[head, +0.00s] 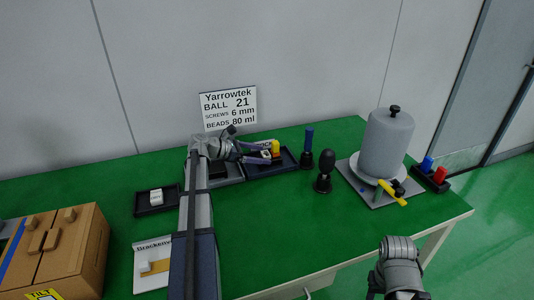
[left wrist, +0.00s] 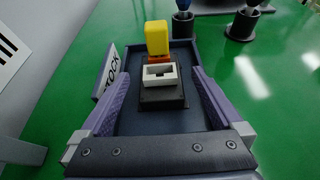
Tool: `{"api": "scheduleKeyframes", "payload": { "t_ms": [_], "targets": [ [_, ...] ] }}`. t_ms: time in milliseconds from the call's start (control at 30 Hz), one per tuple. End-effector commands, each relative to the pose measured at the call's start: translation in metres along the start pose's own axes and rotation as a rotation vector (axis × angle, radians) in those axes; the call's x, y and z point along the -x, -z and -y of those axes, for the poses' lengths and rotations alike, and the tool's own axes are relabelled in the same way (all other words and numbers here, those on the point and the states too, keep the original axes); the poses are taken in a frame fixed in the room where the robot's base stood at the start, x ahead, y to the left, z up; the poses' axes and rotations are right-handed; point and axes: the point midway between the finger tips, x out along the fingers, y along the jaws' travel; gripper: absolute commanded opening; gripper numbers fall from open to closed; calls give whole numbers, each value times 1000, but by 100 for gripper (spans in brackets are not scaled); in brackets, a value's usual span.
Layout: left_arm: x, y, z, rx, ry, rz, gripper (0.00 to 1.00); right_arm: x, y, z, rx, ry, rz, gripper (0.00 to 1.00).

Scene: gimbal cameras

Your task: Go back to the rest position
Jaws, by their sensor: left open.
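My left arm reaches forward over the green table (head: 265,225) in the head view. Its gripper (head: 266,154) is over the dark stock tray (head: 288,166) at the back of the table. In the left wrist view the two purple fingers of my left gripper (left wrist: 158,78) stand wide apart. Between them, with gaps on both sides, is a white rectangular frame (left wrist: 160,75) on a black block (left wrist: 162,98). A yellow block (left wrist: 157,38) stands just beyond it. Only grey links of my right arm show at the lower right in the head view; its jaws are hidden.
A black-knobbed tool (head: 325,172) and a blue-handled tool (head: 308,145) stand nearby. A cardboard box (head: 75,262) is at left. The table's middle is clear.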

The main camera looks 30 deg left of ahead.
Motion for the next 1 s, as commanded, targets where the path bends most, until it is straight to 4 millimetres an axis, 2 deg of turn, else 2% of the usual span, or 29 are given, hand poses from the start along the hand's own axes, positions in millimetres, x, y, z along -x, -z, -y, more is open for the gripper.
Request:
{"api": "scheduleKeyframes", "payload": {
  "t_ms": [33, 233, 733, 1000],
  "targets": [
    [11, -3, 0, 1, -2, 0, 100, 7, 0, -1, 0, 0, 0, 50],
    [33, -2, 0, 1, -1, 0, 100, 14, -1, -1, 0, 0, 0, 50],
    [40, -2, 0, 0, 0, 0, 100, 17, -1, -2, 0, 0, 0, 50],
    [56, -41, 0, 1, 0, 0, 100, 59, -4, -6, 0, 0, 0, 50]
  ]
}}
